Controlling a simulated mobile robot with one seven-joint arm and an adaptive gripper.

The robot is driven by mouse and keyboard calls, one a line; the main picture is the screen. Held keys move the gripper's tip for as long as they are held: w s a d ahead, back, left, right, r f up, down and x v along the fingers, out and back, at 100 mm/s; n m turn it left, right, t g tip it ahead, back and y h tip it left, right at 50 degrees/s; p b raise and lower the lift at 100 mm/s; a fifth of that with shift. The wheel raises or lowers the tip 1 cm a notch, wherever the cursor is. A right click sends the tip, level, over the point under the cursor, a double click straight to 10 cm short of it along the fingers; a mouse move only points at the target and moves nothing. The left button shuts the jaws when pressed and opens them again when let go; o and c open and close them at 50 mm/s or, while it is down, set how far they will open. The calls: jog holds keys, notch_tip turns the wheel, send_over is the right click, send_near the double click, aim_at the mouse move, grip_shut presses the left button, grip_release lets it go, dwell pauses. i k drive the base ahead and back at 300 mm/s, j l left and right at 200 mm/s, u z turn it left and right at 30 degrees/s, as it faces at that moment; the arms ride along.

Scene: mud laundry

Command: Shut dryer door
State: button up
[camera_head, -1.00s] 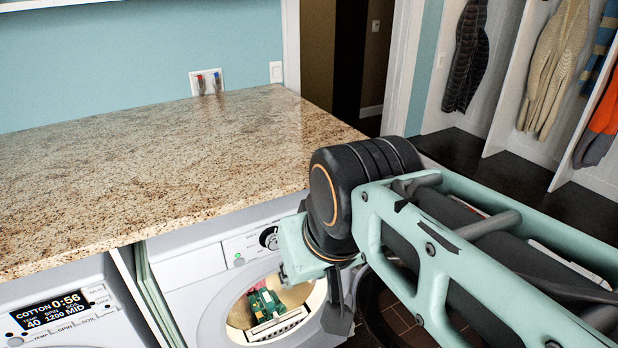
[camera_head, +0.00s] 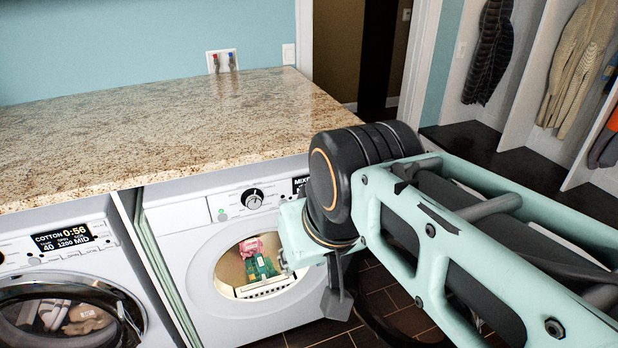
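The dryer (camera_head: 205,228) is the white front-loader under the counter, right of the other machine. Its round opening is uncovered, with pink and green items (camera_head: 262,265) inside. A dark curved rim, apparently the open dryer door (camera_head: 372,322), shows low behind my arm, right of the opening; most of it is hidden. My gripper (camera_head: 338,296) is only partly in view, as a grey finger-like part pointing down below my wrist, in front of the dryer's right side. Whether it touches the door cannot be told. I see nothing held, and its opening is hidden.
A second front-loader (camera_head: 112,262) with a dark round door and a lit display stands at left. A granite counter (camera_head: 170,125) runs above both machines. Dark tiled floor (camera_head: 312,334) shows below the dryer. Open cubbies with hanging clothes (camera_head: 492,55) stand at back right.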

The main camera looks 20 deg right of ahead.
aim_at(381, 328)
jog(key=k+l+u, duration=0.3)
jog(key=k+l, duration=0.15)
jog(key=l, duration=0.2)
jog(key=k+l+u, duration=0.3)
jog(key=k+l, duration=0.15)
jog(key=l, duration=0.15)
jog(key=k+l+u, duration=0.1)
jog(key=l, duration=0.3)
jog(key=k+l+u, duration=0.15)
jog(key=l, duration=0.2)
jog(key=k+l+u, duration=0.1)
jog(key=l, duration=0.25)
jog(key=k+l+u, duration=0.25)
jog(key=l, duration=0.35)
jog(key=k+l+u, duration=0.1)
jog(key=l, duration=0.35)
jog(key=k+l+u, duration=0.1)
jog(key=l, duration=0.3)
jog(key=k+l, duration=0.15)
jog(key=l, duration=0.3)
jog(key=l+u, duration=0.2)
jog(key=l, duration=0.5)
jog(key=i+l+u, duration=0.3)
jog(key=i+l, duration=0.35)
